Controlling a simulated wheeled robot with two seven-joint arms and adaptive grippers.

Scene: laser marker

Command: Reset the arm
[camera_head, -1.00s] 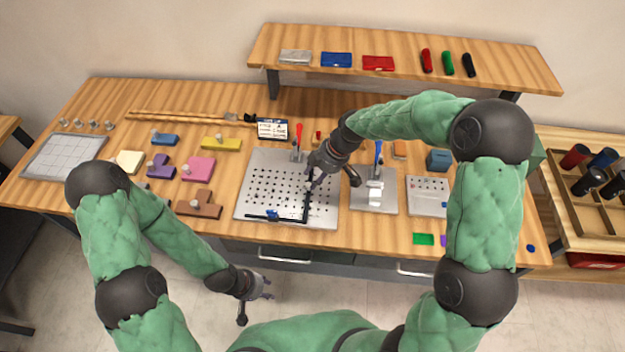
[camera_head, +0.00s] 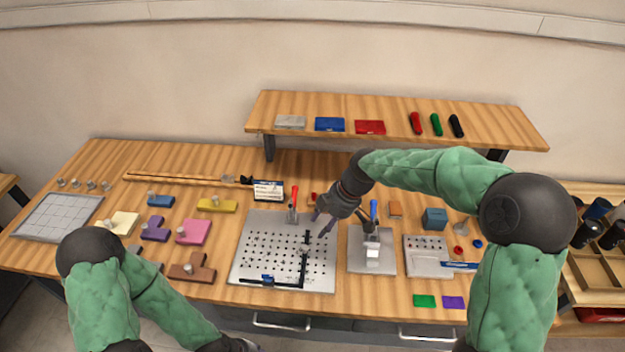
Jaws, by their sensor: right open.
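My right arm (camera_head: 430,172) reaches in from the right over the table. My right gripper (camera_head: 322,222) is open and seems empty, with its fingers above the right part of the perforated metal plate (camera_head: 255,240). A black L-shaped stop (camera_head: 306,262) lies on this plate. My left arm (camera_head: 100,300) is at the lower left. My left gripper (camera_head: 243,346) is mostly cut off by the bottom edge, in front of the table, and its fingers are not clear.
A red-handled clamp (camera_head: 293,205) and a blue-handled clamp (camera_head: 373,225) stand near my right gripper. Colored blocks with knobs, such as the pink block (camera_head: 193,232), lie at the left. A shelf (camera_head: 470,119) crosses the back, holding cards and colored cylinders.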

